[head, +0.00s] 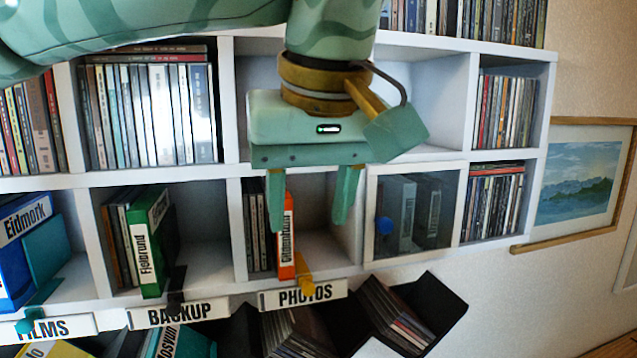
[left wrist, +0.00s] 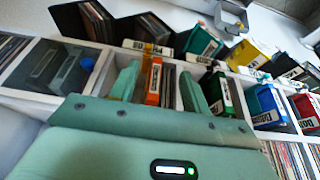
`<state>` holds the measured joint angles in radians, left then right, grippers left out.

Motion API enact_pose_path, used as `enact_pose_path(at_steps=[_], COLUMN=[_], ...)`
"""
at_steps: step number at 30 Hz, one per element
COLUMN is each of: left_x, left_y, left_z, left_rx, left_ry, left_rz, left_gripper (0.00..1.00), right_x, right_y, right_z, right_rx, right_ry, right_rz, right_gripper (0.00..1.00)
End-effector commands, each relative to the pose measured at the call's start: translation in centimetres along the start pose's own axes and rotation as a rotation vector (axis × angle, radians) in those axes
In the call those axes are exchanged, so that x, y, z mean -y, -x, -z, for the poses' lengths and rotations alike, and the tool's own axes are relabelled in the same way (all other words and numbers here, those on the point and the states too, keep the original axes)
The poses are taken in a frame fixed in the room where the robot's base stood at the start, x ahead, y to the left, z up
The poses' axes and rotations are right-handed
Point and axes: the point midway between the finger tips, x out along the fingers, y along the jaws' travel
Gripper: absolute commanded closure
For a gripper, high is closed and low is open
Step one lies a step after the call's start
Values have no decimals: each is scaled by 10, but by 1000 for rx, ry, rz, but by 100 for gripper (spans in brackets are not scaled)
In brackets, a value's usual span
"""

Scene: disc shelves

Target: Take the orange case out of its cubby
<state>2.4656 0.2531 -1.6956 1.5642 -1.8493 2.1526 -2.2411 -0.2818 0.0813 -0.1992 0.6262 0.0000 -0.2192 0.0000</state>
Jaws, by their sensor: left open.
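The orange case (head: 287,240) stands upright in the cubby above the PHOTOS label (head: 303,294), its spine facing out. Thin dark cases (head: 257,225) stand against its left side, and the cubby is empty to its right. My left gripper (head: 310,228) is open in front of this cubby, fingers pointing down. In the head view its left finger overlaps the line between the dark cases and the orange case; its right finger is over the empty part. In the left wrist view the orange case (left wrist: 154,82) shows between the two fingers (left wrist: 157,92). Contact is not visible.
A cubby with a dark glass door (head: 415,212) and blue knob is just right. A green case (head: 150,240) stands in the BACKUP cubby (head: 205,265) on the left. A yellow tab (head: 304,268) sticks up by the PHOTOS label. Black bins of discs (head: 400,312) are below.

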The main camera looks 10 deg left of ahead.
Motion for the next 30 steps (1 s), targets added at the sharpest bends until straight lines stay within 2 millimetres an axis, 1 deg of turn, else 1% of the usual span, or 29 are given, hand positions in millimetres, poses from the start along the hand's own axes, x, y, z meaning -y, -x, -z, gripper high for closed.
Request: enact_pose_path(at_steps=[3, 8, 15, 17, 20, 24, 25, 27, 30], left_x=[3, 5, 0, 0, 0, 0, 0, 0, 1], left_y=[5, 7, -1, -3, -8, -18, -20, -25, -33], left_z=[-4, -8, 6, 12, 26, 51, 57, 70, 89], left_rx=[-7, -9, 0, 2, 1, 2, 3, 2, 2], left_ry=[2, 2, 3, 4, 3, 4, 4, 4, 4], left_rz=[0, -1, 1, 1, 2, 1, 2, 0, 2], left_gripper=[53, 53, 53, 53, 53, 53, 53, 53, 53], right_x=[-2, 2, 11, 12, 9, 1, 0, -1, 1], right_y=[0, 1, 6, 9, 12, 19, 21, 25, 32], right_z=[4, -7, -37, -40, -31, -1, 3, 8, 4], right_rx=[-5, 10, 56, 61, 49, 4, -2, -7, 1], right_ry=[0, 0, 2, 2, 2, 1, 0, 0, 0], right_rz=[-2, 3, 15, 16, 13, 2, 1, 0, 3], right_gripper=[64, 64, 64, 64, 64, 64, 64, 64, 64])
